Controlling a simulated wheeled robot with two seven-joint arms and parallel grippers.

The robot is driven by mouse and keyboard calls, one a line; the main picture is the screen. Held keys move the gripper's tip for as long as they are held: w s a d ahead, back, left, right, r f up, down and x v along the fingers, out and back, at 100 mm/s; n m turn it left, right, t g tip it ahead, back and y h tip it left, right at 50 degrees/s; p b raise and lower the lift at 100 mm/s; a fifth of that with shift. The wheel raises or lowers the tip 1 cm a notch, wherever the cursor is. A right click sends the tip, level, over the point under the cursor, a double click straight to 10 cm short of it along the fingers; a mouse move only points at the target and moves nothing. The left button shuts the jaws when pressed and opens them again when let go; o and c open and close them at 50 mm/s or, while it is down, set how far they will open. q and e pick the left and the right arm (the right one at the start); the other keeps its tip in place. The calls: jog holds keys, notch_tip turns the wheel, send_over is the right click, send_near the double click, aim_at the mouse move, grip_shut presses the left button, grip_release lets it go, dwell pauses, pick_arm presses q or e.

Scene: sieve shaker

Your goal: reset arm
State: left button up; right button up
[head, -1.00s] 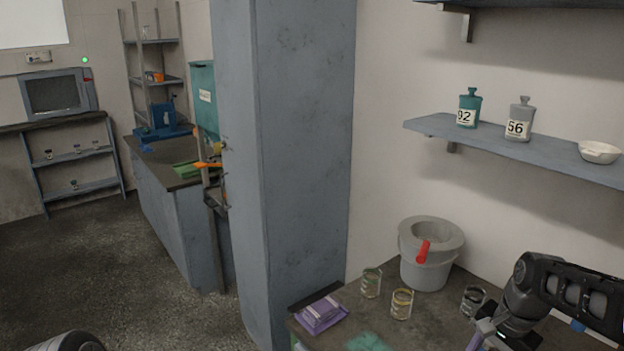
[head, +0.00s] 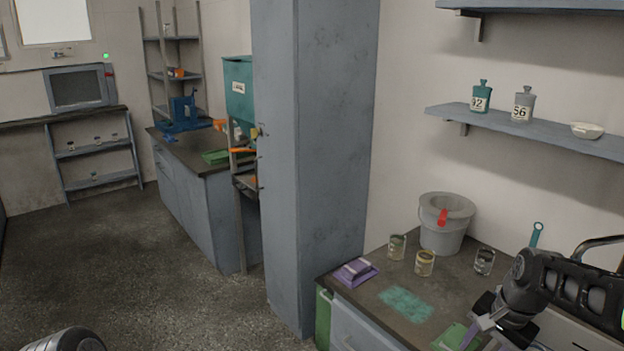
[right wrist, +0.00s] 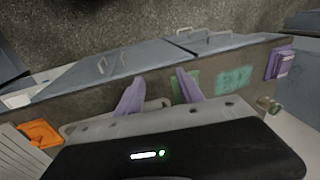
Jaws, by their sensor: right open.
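My right arm reaches in from the right edge of the head view over the near bench, with its right gripper (head: 474,338) low at the bottom edge. In the right wrist view the right gripper (right wrist: 158,90) shows two purple fingers, spread apart with nothing held between them. The bench top (right wrist: 85,120) lies beneath them. My left gripper is not in view; only a rounded dark part of mine shows at the bottom left of the head view.
The bench holds a grey bucket (head: 445,225), several small jars (head: 425,263), a purple tray (head: 355,271) and a teal patch (head: 407,303). A wall shelf (head: 540,131) carries two numbered bottles and a white bowl. A tall grey column (head: 325,160) stands left of the bench; open floor (head: 150,265) lies beyond.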

jog(key=w+a+f+n+t, duration=0.3)
jog(key=w+a+f+n, duration=0.15)
jog(key=w+f, duration=0.2)
jog(key=s+a+f+n+y, duration=0.15)
jog(key=s+a+f, duration=0.25)
jog(key=a+f, duration=0.8)
jog(key=s+a+f+n+g, duration=0.1)
jog(key=s+a+f, duration=0.3)
jog(key=s, duration=0.3)
jog(key=s+a+f+n+g+y, duration=0.1)
jog(key=s+a+f+g, duration=0.1)
jog(key=s+a+f, duration=0.2)
jog(key=s+a+f+g+y, duration=0.1)
jog(key=s+a+f, duration=0.3)
jog(key=s+f, duration=0.3)
jog(key=s, duration=0.5)
jog(key=shift+a+n+g, duration=0.2)
jog(key=shift+n+g, duration=0.2)
jog(key=shift+f, duration=0.1)
